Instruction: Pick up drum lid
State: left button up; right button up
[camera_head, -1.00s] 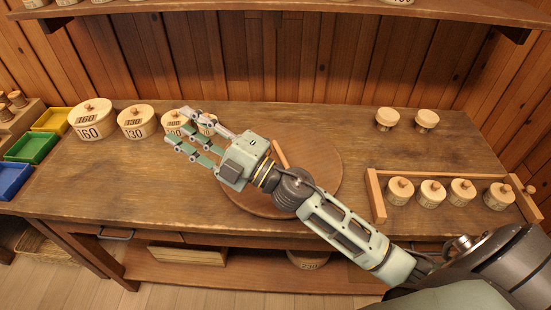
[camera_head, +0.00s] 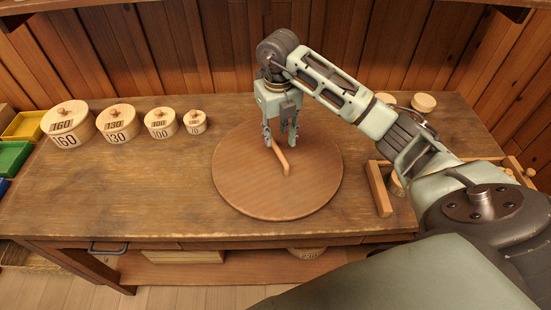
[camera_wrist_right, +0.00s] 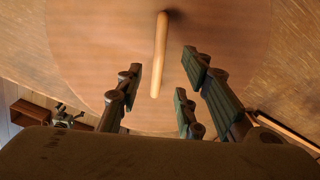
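The drum lid (camera_head: 245,188) is a large round brown wooden disc lying flat on the workbench. A lighter wooden bar handle (camera_head: 281,160) stands across its middle. My right gripper (camera_head: 281,141) points down over the far part of the lid, at the far end of the handle. In the right wrist view, the lid (camera_wrist_right: 90,50) fills most of the picture, and the handle (camera_wrist_right: 160,55) lies ahead between the spread fingers of the right gripper (camera_wrist_right: 158,92). My left gripper is not in view.
Several lidded round boxes, including the 160 box (camera_head: 68,124), stand in a row at the back left. A wooden rack (camera_head: 378,190) stands right of the lid, partly behind my arm. The bench (camera_head: 110,205) left of the lid is clear.

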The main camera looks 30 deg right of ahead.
aim_at(277, 149)
notch_tip(277, 149, down, 7)
jog(key=p, duration=0.2)
jog(key=shift+s+a+p, duration=0.1)
jog(key=shift+p, duration=0.25)
jog(key=shift+f, duration=0.2)
jog(key=shift+c, duration=0.3)
grip_shut()
dwell(0.3)
dwell(0.4)
jog(key=shift+r, duration=0.1)
